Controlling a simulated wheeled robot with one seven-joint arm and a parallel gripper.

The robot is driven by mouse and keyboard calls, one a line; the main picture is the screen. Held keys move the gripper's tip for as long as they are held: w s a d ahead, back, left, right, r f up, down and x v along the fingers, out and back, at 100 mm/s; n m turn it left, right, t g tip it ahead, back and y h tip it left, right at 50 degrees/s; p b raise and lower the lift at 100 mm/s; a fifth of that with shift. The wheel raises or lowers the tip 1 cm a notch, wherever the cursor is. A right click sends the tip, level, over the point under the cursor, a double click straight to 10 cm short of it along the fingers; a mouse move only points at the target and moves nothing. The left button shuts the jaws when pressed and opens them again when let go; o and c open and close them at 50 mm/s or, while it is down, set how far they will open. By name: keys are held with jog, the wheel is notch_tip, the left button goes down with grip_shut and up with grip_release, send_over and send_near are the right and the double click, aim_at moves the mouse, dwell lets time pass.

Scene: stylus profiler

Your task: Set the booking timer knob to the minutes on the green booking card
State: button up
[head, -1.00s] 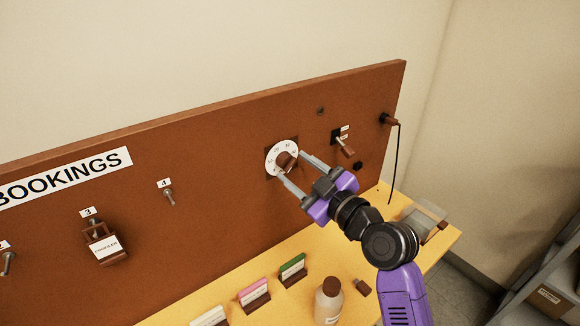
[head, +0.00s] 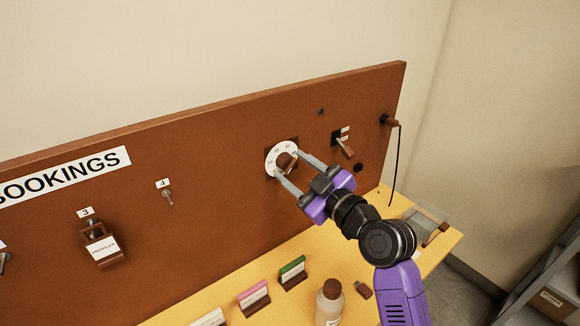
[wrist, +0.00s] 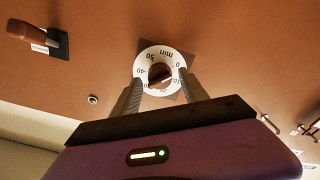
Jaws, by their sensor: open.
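The booking timer is a white dial (head: 270,158) with a brown knob (head: 286,160) on the brown board. In the wrist view the knob (wrist: 160,74) sits at the middle of the numbered dial (wrist: 147,60), and its marks appear upside down. My gripper (head: 301,173) is open, its two fingers reaching toward the dial on either side of the knob. In the wrist view the fingertips (wrist: 160,88) flank the knob, with gaps visible. The green booking card (head: 292,267) stands in a holder on the yellow shelf; its writing is too small to read.
A pink card (head: 253,293) and a white card (head: 208,319) stand left of the green one. A bottle (head: 329,303) stands below my arm. A lever switch (head: 344,145) and a plugged cable (head: 391,121) are right of the dial. Numbered hooks (head: 167,196) are at left.

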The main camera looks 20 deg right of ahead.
grip_shut()
jog(key=m+p, duration=0.2)
jog(key=shift+r+m, duration=0.25)
jog(key=shift+m, duration=0.05)
jog(key=m+p, duration=0.2)
jog(key=m, duration=0.2)
jog(key=shift+f+m+p, duration=0.25)
jog(key=shift+m+p, duration=0.15)
jog(key=shift+m, duration=0.7)
jog(key=shift+r+m+p, duration=0.2)
jog(key=shift+m+p, duration=0.4)
jog(key=m+p, duration=0.3)
jog(key=m, duration=0.1)
jog(key=shift+r+m, duration=0.1)
jog(key=shift+m, duration=0.3)
jog(key=shift+f+m+p, duration=0.3)
jog(key=shift+m+p, duration=0.25)
jog(key=shift+m, duration=0.85)
